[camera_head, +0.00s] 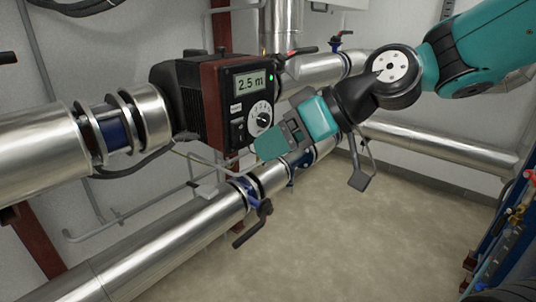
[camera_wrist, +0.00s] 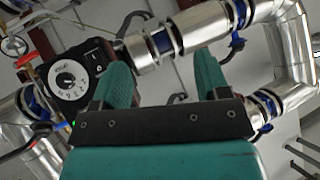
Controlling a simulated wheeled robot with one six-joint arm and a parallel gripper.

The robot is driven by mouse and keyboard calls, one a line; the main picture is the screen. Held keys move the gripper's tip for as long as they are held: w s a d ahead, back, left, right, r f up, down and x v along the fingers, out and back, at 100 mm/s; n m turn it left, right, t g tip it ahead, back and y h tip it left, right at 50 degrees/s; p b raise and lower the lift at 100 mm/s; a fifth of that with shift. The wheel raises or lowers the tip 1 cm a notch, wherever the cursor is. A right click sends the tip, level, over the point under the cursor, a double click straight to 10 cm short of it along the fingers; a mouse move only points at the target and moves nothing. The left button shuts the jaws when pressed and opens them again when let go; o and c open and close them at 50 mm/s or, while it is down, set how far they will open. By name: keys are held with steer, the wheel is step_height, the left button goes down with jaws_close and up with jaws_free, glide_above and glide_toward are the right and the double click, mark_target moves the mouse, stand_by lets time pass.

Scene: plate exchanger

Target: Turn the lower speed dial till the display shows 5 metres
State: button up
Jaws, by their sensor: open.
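A pump head with a dark red and black housing (camera_head: 214,100) sits on the upper pipe in the head view. Its display (camera_head: 250,83) reads 2.5 m. Below the display is a round white-scaled dial (camera_head: 261,117) with a dark centre. The dial also shows at the left of the wrist view (camera_wrist: 68,80), outside my fingers. My gripper (camera_head: 272,146) is just below and right of the dial in the head view. In the wrist view my gripper (camera_wrist: 162,62) has its two teal fingers apart, with nothing between them. I cannot tell whether a finger touches the housing.
Silver pipes run left and right of the pump (camera_head: 40,145). A lower pipe (camera_head: 170,245) passes below, with a black-handled valve (camera_head: 254,220). A red-handled valve (camera_head: 302,51) is behind the pump. Blue equipment (camera_head: 500,250) stands at the right edge. The floor (camera_head: 370,240) is clear.

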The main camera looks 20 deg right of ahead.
steer(key=w+d+f+m+t+b, duration=0.1)
steer(key=w+d+f+t+b, duration=0.55)
steer(key=d+b, duration=0.2)
steer(key=m+t+b, duration=0.1)
steer(key=t+b, duration=0.2)
steer(key=b, duration=0.3)
glide_toward(266, 120)
steer(key=p+x, duration=0.1)
steer(key=x, duration=0.8)
steer(key=shift+w, duration=0.1)
steer(key=c, duration=0.9)
steer(key=shift+c, duration=0.2)
